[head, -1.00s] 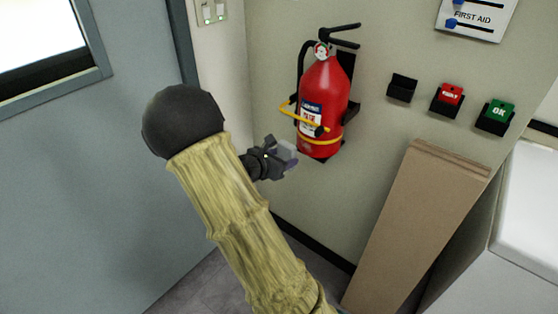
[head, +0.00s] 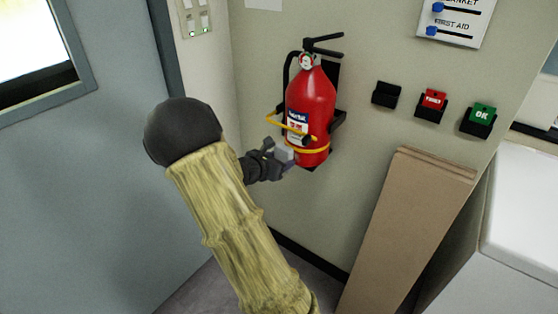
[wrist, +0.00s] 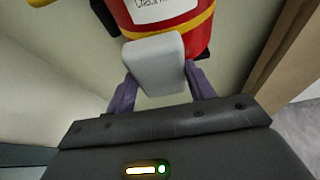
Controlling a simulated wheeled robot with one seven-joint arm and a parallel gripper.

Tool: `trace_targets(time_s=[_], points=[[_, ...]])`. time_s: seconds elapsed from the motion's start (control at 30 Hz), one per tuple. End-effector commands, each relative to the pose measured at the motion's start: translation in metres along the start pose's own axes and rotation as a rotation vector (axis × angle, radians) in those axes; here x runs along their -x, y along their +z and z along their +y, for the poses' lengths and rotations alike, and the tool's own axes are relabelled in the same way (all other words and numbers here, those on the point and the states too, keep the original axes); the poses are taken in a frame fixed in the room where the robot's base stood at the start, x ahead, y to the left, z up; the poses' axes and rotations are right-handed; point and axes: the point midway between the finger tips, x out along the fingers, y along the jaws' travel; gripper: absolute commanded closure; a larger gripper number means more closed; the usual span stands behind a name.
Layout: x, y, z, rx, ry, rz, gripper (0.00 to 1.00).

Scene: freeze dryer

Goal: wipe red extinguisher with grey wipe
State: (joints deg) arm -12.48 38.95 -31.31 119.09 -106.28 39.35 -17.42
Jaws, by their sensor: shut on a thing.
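The red extinguisher (head: 311,103) hangs upright on the wall in a black bracket with a yellow strap. Its lower part also shows at the top of the wrist view (wrist: 198,36). My gripper (head: 281,158) is at the lower left of the extinguisher. It is shut on the grey wipe (wrist: 154,60), a pale block held between the two purple-grey fingers (wrist: 160,92). The wipe's far end overlaps the extinguisher's lower body in the wrist view; I cannot tell whether they touch. In the head view the wipe (head: 284,153) is small and partly hidden by the gripper.
A brown board (head: 408,225) leans on the wall at right, beside a white unit (head: 525,215). Black, red and green holders (head: 431,105) are on the wall right of the extinguisher. A grey door (head: 80,200) is at left. The wall below the extinguisher is clear.

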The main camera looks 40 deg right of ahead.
Motion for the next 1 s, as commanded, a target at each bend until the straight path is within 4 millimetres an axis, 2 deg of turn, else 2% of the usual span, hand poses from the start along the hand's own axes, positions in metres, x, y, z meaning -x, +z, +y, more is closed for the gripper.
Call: trace_targets(time_s=[1.0], points=[[-0.013, 0.005, 0.0, 0.0, -0.001, 0.0, 0.65]])
